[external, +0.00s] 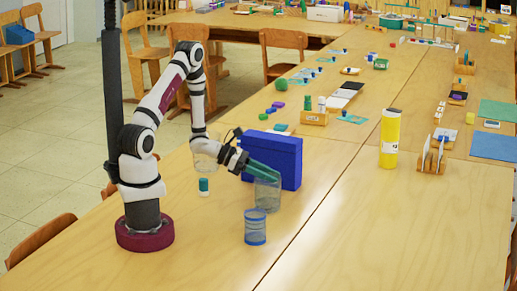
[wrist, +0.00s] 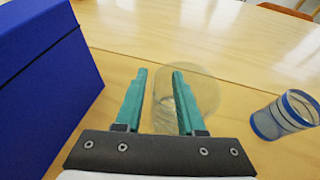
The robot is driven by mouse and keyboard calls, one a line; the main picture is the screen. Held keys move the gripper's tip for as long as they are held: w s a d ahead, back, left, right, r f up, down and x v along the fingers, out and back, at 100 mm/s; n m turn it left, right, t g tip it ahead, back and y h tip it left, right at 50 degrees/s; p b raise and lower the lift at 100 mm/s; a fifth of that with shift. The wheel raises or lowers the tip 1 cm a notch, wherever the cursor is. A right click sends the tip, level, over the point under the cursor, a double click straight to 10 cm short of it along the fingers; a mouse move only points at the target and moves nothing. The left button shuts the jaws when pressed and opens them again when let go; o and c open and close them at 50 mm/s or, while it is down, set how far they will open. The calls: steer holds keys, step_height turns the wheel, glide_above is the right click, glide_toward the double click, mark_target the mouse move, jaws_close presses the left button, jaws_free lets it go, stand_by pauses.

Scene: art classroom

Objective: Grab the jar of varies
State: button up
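No label shows which jar is the jar of varies. A clear, see-through jar (external: 268,198) stands upright on the table in front of the blue box; in the wrist view the clear jar (wrist: 206,94) lies beyond and partly behind the right finger. A blue-banded clear jar (external: 255,228) stands nearer the camera, and in the wrist view this banded jar (wrist: 284,116) is at the right. My gripper (external: 275,176) has teal fingers at the height of the clear jar's rim. In the wrist view my gripper (wrist: 159,73) is open, with no clear grip on anything; contact cannot be told.
A large blue box (external: 272,158) stands close beside my gripper, on the left in the wrist view (wrist: 40,75). Another clear container (external: 207,148) is partly behind my arm. The right foreground is clear.

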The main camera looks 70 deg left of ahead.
jaws_close()
stand_by(1.1)
